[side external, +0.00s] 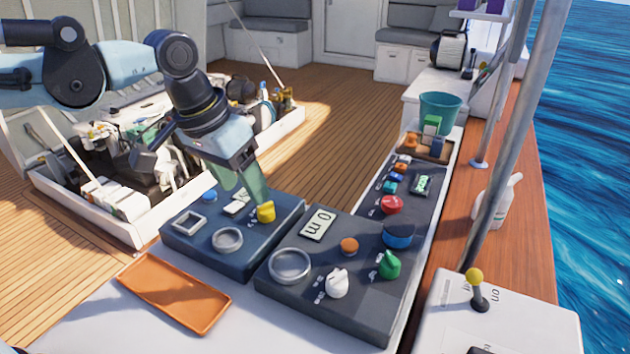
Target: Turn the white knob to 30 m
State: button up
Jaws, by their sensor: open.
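The white knob (337,283) sits near the front edge of the right-hand dark control panel (285,300), with small markings beside it that are too small to read. A white display (318,224) on the same panel reads "0 m". My gripper (254,192) is open and points down over the back of the left-hand panel (185,240), close to a yellow knob (266,212). I cannot tell whether it touches that knob. It is apart from the white knob, up and to the left of it.
A green knob (389,265), an orange button (349,246), a blue knob (398,235) and a round gauge (290,265) surround the white knob. A red knob (391,204) is behind. An orange tray (174,291) lies at front left. A yellow-topped lever (476,286) stands right.

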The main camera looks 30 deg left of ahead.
aim_at(336, 275)
jog(key=w+d+f+m+g, duration=0.1)
jog(key=d+g, duration=0.1)
jog(key=d, duration=0.5)
jog(key=w+d+f+g, duration=0.1)
jog(key=d, duration=0.6)
jog(key=shift+y, duration=0.4)
jog(key=f, duration=0.8)
jog(key=d+f, duration=0.1)
jog(key=f, duration=0.3)
jog(key=shift+s, duration=0.15)
jog(key=shift+c, duration=0.4)
jog(key=c, duration=1)
